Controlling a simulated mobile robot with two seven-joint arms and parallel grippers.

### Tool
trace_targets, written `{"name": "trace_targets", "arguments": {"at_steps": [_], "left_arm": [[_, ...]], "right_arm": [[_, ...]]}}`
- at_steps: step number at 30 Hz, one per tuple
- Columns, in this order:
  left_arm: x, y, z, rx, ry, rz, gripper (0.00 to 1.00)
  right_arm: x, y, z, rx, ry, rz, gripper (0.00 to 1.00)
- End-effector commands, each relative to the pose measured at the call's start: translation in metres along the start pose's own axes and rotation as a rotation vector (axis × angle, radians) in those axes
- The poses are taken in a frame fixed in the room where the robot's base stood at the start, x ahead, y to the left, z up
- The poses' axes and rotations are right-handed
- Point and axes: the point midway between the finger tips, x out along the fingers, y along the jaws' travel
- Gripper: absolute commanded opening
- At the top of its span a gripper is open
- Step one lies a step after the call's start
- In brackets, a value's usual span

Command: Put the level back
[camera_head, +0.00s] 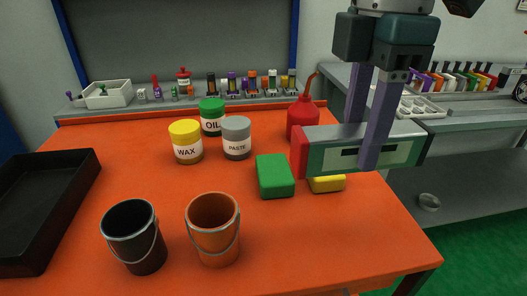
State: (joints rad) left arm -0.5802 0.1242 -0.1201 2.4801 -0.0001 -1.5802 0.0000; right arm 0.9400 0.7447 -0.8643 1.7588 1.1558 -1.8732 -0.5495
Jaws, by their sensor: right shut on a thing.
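The level (318,154) is a long grey and green bar with a red end cap on its left. My right gripper (363,142) comes down from the top right and is shut on the level's middle, one finger in front of it and one behind. The level lies about level across the right part of the orange table (330,240) and appears raised above it. It partly hides a yellow block and the red oil can's base. My left gripper is not in view.
A green block (275,176) and yellow block (326,184) lie close to the level. Wax (186,143), oil (212,118) and paste (236,138) jars, a red oil can (302,118), two buckets (213,229) and a black tray (45,205) occupy the table. The front right is clear.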

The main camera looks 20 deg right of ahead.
Motion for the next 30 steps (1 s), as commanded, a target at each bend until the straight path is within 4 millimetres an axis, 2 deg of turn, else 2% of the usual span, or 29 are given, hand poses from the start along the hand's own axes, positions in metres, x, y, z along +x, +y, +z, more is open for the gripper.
{"name": "trace_targets", "arguments": {"at_steps": [1,3,9,14,21,30], "left_arm": [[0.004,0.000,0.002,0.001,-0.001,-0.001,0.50],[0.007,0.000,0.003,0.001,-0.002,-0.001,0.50],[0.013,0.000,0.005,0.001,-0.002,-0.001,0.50],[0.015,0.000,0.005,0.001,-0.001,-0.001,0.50],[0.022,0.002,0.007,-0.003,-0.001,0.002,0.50],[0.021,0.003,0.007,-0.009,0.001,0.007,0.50]], "right_arm": [[0.018,-0.001,0.001,0.001,-0.002,-0.006,0.00],[0.038,-0.001,0.001,0.002,-0.002,-0.005,0.00],[0.080,0.000,0.000,0.001,0.000,0.000,0.00],[0.094,0.000,0.000,0.001,0.000,0.000,0.00],[0.130,0.000,0.000,0.000,0.000,-0.001,0.00],[0.133,0.000,0.000,0.000,0.000,0.003,0.00]]}}
